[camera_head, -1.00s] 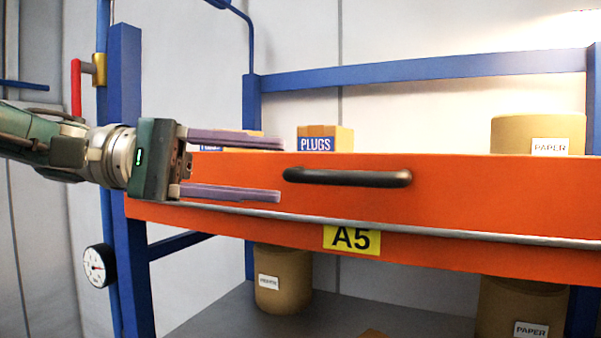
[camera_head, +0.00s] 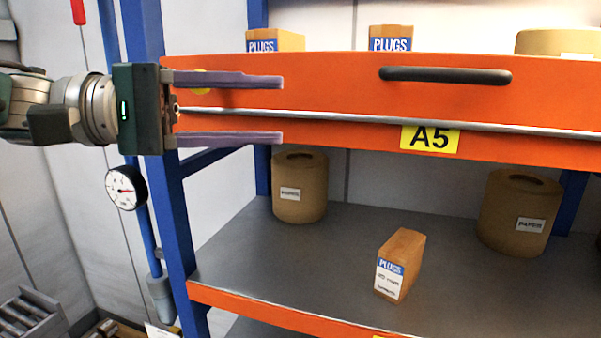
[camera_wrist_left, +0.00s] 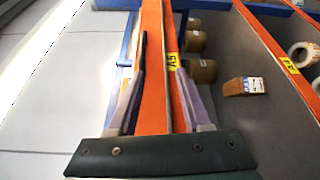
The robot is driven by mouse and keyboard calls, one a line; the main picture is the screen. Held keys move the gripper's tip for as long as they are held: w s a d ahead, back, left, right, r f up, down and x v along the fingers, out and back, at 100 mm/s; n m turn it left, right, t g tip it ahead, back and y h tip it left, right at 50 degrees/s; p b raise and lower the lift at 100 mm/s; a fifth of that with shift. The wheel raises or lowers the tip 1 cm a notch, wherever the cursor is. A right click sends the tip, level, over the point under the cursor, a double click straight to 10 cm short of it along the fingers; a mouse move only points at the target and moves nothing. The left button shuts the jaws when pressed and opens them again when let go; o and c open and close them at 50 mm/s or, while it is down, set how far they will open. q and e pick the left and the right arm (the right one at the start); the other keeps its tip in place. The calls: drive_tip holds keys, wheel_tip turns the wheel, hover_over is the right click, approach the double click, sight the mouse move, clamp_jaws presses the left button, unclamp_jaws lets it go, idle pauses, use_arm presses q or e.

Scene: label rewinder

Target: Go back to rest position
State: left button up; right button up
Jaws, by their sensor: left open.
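My left gripper (camera_head: 280,110) is open and empty in the head view. Its two purple fingers lie in front of the left part of the orange drawer front (camera_head: 330,82), one above the other. The black drawer handle (camera_head: 445,76) is to the right of the fingertips, apart from them. In the left wrist view the fingers of the gripper (camera_wrist_left: 158,85) stand on either side of the orange drawer front (camera_wrist_left: 152,60); I cannot tell whether they touch it. My right gripper is not in view.
A blue upright (camera_head: 160,200) and a gauge (camera_head: 125,188) stand close below my left arm. The grey lower shelf (camera_head: 330,270) carries a plugs box (camera_head: 402,262) and paper rolls (camera_head: 300,188). Plugs boxes (camera_head: 390,38) show above the drawer front. Rollers (camera_head: 25,315) lie at lower left.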

use_arm(q)
drive_tip(key=s+d+f+t+y, duration=0.1)
drive_tip(key=s+d+f+t, duration=0.25)
drive_tip(key=d+f, duration=0.35)
drive_tip(key=s+d+f+t+y, duration=0.1)
drive_tip(key=s+d+f+t, duration=0.3)
drive_tip(key=d, duration=0.5)
drive_tip(key=s+a+f+m+y, duration=0.1)
drive_tip(key=s+a+f+y, duration=0.2)
drive_tip(key=a+y, duration=0.15)
drive_tip(key=s+a+f+m+g+y, duration=0.1)
drive_tip(key=s+a+f+y, duration=0.15)
drive_tip(key=a, duration=0.35)
drive_tip(key=s+a+f+y, duration=0.2)
drive_tip(key=a+f+y, duration=0.15)
drive_tip(key=a, duration=0.25)
drive_tip(key=s+a+f+m+g+y, duration=0.1)
drive_tip(key=s+a+g+y, duration=0.1)
drive_tip(key=s+a, duration=0.4)
drive_tip(key=s+a+f+m+g+y, duration=0.1)
drive_tip(key=s+a+f+g+y, duration=0.1)
drive_tip(key=s+a, duration=0.4)
drive_tip(key=shift+s+a+f+m+g+y, duration=0.25)
drive_tip(key=shift+a+m+g+y, duration=0.1)
drive_tip(key=shift+a+y, duration=0.1)
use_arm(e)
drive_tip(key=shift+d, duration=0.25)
use_arm(q)
drive_tip(key=shift+w, duration=0.1)
drive_tip(key=shift+c, duration=0.3)
